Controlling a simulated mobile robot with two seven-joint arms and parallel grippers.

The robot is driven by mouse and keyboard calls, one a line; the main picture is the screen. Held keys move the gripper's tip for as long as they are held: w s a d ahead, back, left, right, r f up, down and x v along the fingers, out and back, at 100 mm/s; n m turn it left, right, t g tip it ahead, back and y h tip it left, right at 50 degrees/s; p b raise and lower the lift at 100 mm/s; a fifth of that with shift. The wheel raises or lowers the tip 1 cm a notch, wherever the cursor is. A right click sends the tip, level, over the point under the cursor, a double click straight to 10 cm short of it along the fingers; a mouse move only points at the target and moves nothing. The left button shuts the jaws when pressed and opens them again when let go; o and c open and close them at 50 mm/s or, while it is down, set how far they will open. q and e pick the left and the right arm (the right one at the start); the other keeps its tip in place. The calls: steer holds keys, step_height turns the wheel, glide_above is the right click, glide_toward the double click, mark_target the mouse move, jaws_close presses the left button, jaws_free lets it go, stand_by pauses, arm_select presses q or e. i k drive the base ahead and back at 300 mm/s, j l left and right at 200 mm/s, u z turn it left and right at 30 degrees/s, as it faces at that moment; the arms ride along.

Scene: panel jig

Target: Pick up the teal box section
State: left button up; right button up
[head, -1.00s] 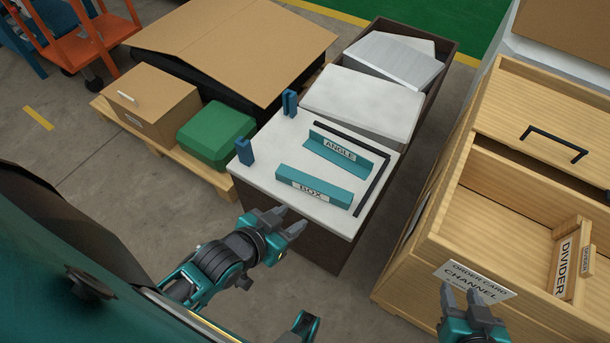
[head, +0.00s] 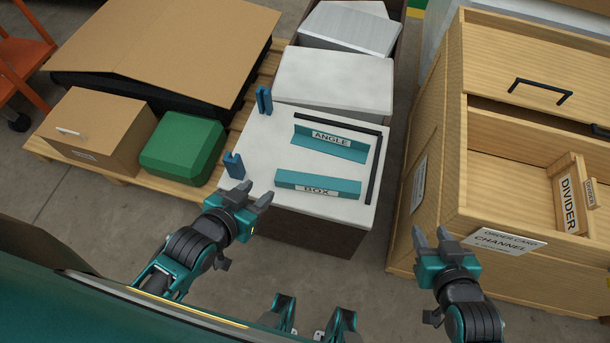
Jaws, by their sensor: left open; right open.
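The teal box section (head: 318,181), labelled BOX, lies on the white top (head: 275,150) of a dark crate, near its front edge. A teal angle piece (head: 331,145), labelled ANGLE, lies behind it. My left gripper (head: 252,197) is open and empty at the front left corner of the white top, left of and nearer than the box section, apart from it in the picture. My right gripper (head: 432,240) is open and empty in front of the wooden cabinet, to the right of the box section.
Two blue brackets (head: 264,100) (head: 234,165) stand on the left edge of the white top. A black L-shaped rail (head: 376,168) borders its right and back. A green case (head: 183,148) is at left.

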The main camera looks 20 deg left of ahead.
mark_target(333, 186)
steer(key=j+z, duration=0.3)
steer(key=j, duration=1.55)
